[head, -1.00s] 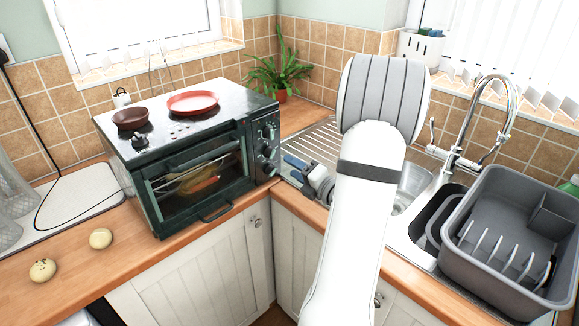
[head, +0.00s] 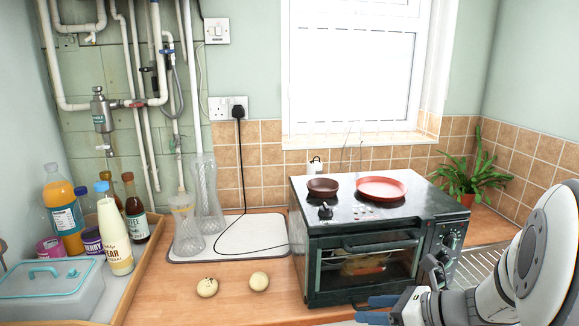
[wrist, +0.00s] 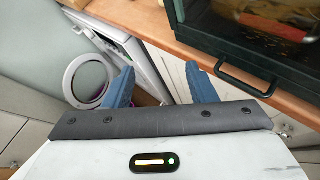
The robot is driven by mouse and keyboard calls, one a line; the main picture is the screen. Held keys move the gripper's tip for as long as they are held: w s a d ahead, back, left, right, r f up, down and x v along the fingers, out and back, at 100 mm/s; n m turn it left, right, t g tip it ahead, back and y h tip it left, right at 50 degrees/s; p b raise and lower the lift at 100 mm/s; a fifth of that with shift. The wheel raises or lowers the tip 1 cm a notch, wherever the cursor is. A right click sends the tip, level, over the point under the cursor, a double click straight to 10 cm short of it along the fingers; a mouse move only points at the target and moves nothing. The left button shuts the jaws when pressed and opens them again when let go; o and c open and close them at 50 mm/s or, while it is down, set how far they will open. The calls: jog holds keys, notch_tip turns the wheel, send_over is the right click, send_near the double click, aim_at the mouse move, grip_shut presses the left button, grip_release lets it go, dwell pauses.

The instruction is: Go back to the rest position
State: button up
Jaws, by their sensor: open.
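My gripper (head: 376,309) is at the lower right of the head view, in front of the oven and near the counter's front edge. Its blue fingers are apart and nothing is between them. In the wrist view my gripper (wrist: 163,85) also shows open and empty, pointing towards the gap between the washing machine and the oven's lower front. My white arm comes in from the right edge of the head view.
A toaster oven (head: 365,240) stands on the counter with a red plate (head: 381,188) and a brown bowl (head: 322,187) on top. Two buns (head: 207,287) lie to its left. A tray (head: 135,285) holds bottles and a box. A washing machine (wrist: 88,80) is below.

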jog(key=s+a+n+g+h, duration=0.2)
jog(key=s+a+n+g, duration=0.3)
jog(key=n, duration=0.4)
jog(key=s+d+r+n+t+h, duration=0.1)
jog(key=s+n+h, duration=0.7)
jog(key=n, duration=1)
jog(key=shift+d+r+h, duration=0.25)
jog(key=shift+d+h, duration=0.05)
jog(key=shift+d, duration=0.3)
